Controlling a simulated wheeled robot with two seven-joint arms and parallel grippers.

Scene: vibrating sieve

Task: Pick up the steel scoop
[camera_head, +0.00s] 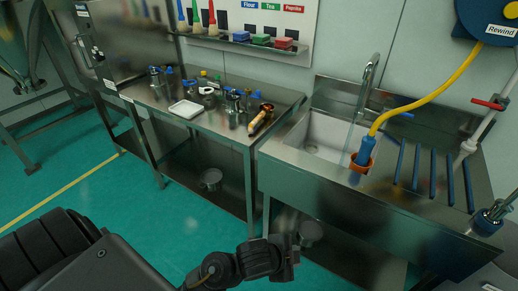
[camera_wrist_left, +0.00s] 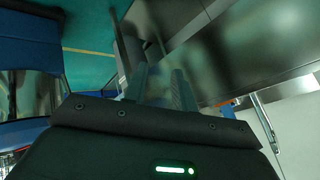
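On the steel bench, near its right end, lies a small tool with a tan handle and a shiny round end, which looks like the scoop (camera_head: 260,119). It is too small to be sure. My left gripper (camera_head: 290,258) is low in front of the bench and sink, well apart from that tool. In the left wrist view its two fingers (camera_wrist_left: 158,85) stand apart with nothing seen between them. I cannot make out the scoop in the wrist view. My right gripper is not in view.
The steel bench (camera_head: 218,120) also holds a white tray (camera_head: 186,109) and several small metal items with blue parts. A sink (camera_head: 318,138) with a tap (camera_head: 369,72) and a yellow hose (camera_head: 430,98) stands to the right. Green floor (camera_head: 190,220) is open at left.

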